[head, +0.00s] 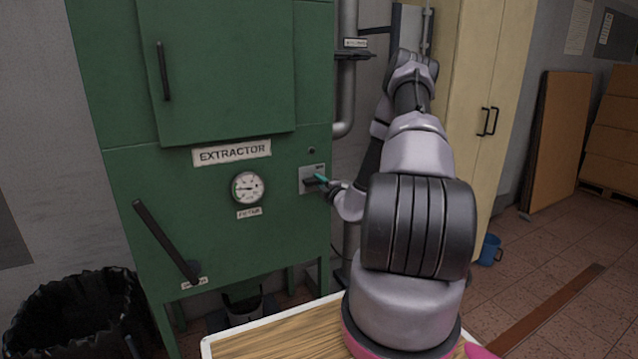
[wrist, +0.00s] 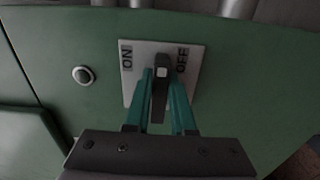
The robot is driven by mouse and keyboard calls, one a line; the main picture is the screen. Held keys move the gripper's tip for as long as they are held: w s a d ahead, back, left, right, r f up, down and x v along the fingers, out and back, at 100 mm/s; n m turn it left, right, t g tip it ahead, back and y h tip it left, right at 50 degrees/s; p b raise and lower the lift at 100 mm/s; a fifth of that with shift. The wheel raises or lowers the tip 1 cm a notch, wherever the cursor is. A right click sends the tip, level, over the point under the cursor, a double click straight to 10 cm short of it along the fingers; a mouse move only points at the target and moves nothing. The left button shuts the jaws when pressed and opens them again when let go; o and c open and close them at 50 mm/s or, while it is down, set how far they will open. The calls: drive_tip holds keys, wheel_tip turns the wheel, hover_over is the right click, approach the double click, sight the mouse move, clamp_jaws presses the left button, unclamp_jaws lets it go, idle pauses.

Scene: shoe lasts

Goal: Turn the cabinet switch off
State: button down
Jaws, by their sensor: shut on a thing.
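The cabinet switch is a grey plate (wrist: 140,55) on the green extractor cabinet (head: 215,225). In the wrist view the plate reads ON at its left and OFF at its right. Its dark lever (wrist: 159,100) stands out between the two labels, roughly midway; I cannot tell its exact setting. The teal fingers of my gripper (wrist: 171,98) are on either side of the lever and shut on it. In the head view my gripper (head: 322,179) is at the plate (head: 306,171), reached from the right, and the lever is mostly hidden there.
A round gauge (head: 247,188) and a long handle (head: 166,243) are on the cabinet front, left of the switch. A round button (wrist: 83,75) is beside the plate. A pipe (head: 346,85) runs right of the cabinet. A wooden-topped table (head: 285,335) is in front.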

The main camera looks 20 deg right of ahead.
drive_tip(key=c, duration=0.8)
unclamp_jaws()
drive_tip(key=shift+o, duration=0.2)
drive_tip(key=shift+s, duration=0.15)
drive_tip(key=s, duration=1)
drive_tip(key=shift+s+d, duration=0.2)
drive_tip(key=shift+s, duration=0.1)
